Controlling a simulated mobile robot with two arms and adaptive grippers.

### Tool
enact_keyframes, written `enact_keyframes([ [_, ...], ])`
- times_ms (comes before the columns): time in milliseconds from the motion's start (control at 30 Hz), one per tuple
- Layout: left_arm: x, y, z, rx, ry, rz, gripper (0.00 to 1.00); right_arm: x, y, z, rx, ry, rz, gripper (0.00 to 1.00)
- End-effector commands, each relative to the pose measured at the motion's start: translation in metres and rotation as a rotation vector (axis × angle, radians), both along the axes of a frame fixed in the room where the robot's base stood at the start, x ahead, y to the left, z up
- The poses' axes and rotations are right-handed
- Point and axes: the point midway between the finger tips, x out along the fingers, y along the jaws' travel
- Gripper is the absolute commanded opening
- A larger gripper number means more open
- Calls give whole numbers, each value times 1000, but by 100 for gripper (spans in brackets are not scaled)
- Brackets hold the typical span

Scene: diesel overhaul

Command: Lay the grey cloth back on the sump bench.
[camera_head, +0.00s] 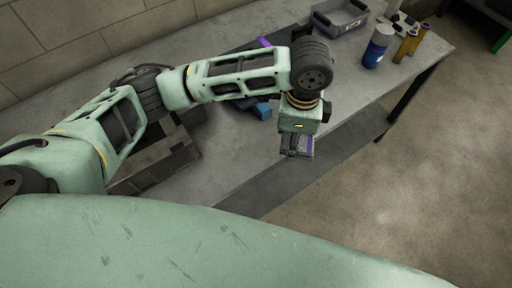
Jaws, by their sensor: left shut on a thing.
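My left gripper (297,148) hangs pointing down near the front edge of the grey bench (225,150). It is shut on a small grey piece with a purple edge, which I take to be the grey cloth (308,146). Most of this piece is hidden by the gripper, and I cannot tell whether it touches the bench. My right gripper is not in view.
A dark open tray (150,165) stands on the bench at left, partly behind my arm. A blue object (262,110) lies below my forearm. A grey bin (340,22), a blue bottle (377,50) and yellowish cylinders (405,46) stand at the far end.

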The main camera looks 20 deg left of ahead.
Motion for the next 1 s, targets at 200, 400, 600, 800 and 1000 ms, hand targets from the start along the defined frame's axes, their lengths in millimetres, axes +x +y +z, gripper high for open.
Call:
enact_keyframes([
  [200,6,38,-22,6,4,-7,26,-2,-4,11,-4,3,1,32],
  [400,14,82,-48,6,3,-7,26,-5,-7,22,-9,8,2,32],
  [600,20,108,-66,2,1,-11,26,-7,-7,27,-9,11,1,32],
  [800,20,113,-83,3,3,-12,26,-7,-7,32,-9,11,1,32],
  [1000,20,112,-107,2,1,-12,26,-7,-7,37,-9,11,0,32],
])
